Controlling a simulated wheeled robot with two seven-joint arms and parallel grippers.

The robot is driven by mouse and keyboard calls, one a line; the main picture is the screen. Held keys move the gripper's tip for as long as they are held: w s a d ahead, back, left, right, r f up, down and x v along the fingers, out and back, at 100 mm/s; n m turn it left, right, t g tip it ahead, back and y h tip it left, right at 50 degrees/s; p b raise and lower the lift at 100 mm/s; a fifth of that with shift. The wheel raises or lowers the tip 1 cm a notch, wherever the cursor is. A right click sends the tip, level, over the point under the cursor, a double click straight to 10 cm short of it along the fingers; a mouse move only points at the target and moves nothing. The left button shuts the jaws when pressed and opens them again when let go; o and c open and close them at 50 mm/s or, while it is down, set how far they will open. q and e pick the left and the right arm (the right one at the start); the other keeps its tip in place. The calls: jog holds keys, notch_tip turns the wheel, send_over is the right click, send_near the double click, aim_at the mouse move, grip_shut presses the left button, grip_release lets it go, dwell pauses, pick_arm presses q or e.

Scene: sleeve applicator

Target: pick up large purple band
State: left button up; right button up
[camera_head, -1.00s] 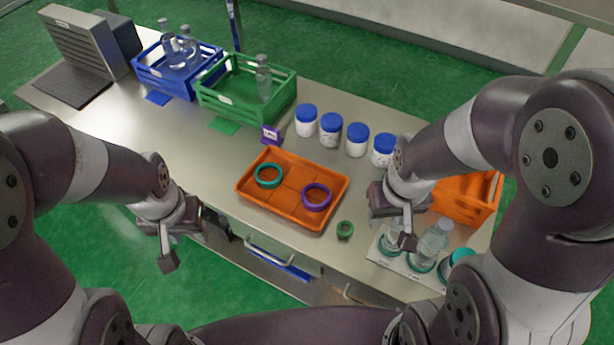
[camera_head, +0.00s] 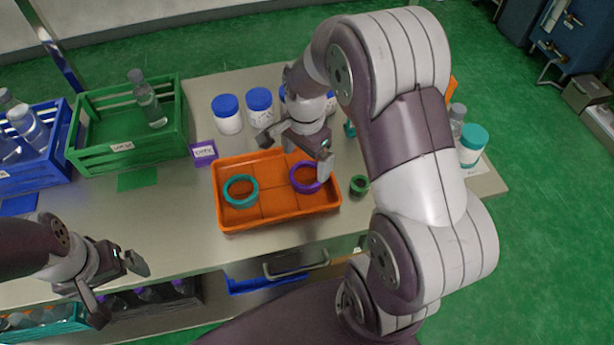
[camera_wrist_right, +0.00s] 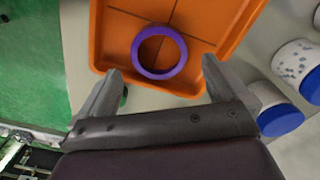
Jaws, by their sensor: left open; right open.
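The large purple band (camera_head: 303,178) lies in the right part of the orange tray (camera_head: 231,226), partly hidden by my right gripper. In the right wrist view the purple band (camera_wrist_right: 158,70) shows whole, ahead of the fingertips and roughly centred between them. My right gripper (camera_head: 294,153) is open and empty above the tray's far right part; it also shows in the right wrist view (camera_wrist_right: 160,82). My left gripper (camera_head: 121,288) is open and empty at the table's front edge, left of the tray.
A teal band (camera_head: 241,203) lies in the tray's left part. A small green ring (camera_head: 358,185) sits right of the tray. Blue-lidded jars (camera_head: 227,115) stand behind it. Green (camera_head: 95,157) and blue (camera_head: 50,170) crates stand at left.

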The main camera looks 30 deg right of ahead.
aim_at(309, 179)
jog(key=f, duration=0.4)
jog(key=shift+d+f, duration=0.2)
jog(key=shift+d, duration=0.05)
jog(key=shift+d+f, duration=0.1)
jog(key=shift+f, duration=0.4)
jog(key=c, duration=0.9)
jog(key=shift+r, duration=0.1)
notch_tip(309, 179, up, 4)
jog(key=shift+d+r, duration=0.15)
jog(key=d+r, duration=0.2)
jog(key=d, duration=0.1)
jog(key=d+r, duration=0.2)
jog(key=d, duration=0.2)
jog(key=s+d+r, duration=0.1)
jog(key=d+r, duration=0.1)
jog(key=d, duration=0.2)
jog(key=shift+s+d+r+b, duration=0.1)
jog(key=shift+d+r+b, duration=0.05)
jog(key=shift+r+b, duration=0.2)
jog(key=shift+r+p, duration=0.95)
jog(key=shift+p, duration=0.15)
